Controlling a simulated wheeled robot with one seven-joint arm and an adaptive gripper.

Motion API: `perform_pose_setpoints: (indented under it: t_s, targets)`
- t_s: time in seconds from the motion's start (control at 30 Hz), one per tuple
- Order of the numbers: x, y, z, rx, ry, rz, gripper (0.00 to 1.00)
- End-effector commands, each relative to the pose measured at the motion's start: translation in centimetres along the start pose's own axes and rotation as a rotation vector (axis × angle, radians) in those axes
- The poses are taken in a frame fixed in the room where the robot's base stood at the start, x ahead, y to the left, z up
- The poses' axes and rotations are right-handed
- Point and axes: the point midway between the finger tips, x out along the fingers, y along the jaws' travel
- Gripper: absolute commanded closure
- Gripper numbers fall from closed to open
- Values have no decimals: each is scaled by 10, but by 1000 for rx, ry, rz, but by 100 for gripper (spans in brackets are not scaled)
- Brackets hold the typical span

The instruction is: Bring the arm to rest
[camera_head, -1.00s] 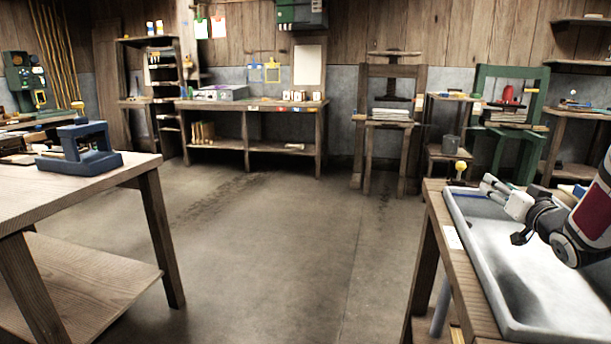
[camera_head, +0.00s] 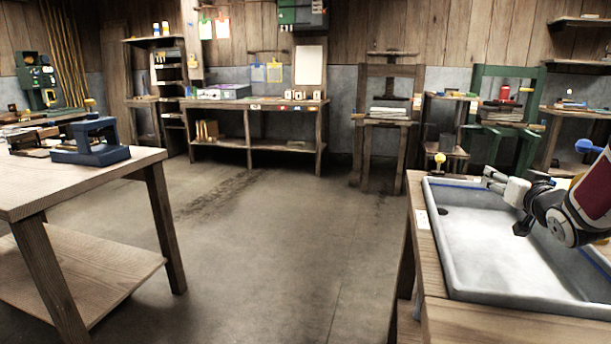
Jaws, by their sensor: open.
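My gripper (camera_head: 492,181) is at the right in the head view, at the end of my arm, which reaches in from the right edge. It hangs over the far left part of a grey sink-like tray (camera_head: 445,258). Its pale fingers point left and are apart, with nothing seen between them. I cannot tell the exact height of the gripper above the tray.
The tray sits on a wooden bench (camera_head: 421,250) at right. A wooden table (camera_head: 92,180) with a blue clamp-like device (camera_head: 92,146) stands at left. Presses and a workbench (camera_head: 262,103) line the back wall. The floor between is clear.

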Motion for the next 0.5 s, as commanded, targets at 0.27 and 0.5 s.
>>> perform_pose_setpoints:
  t_s: [0.27, 0.5]
  targets:
    - [-37, -38, -19, -52, -116, 83, 54]
    - [-119, -92, -16, -96, -330, 149, 54]
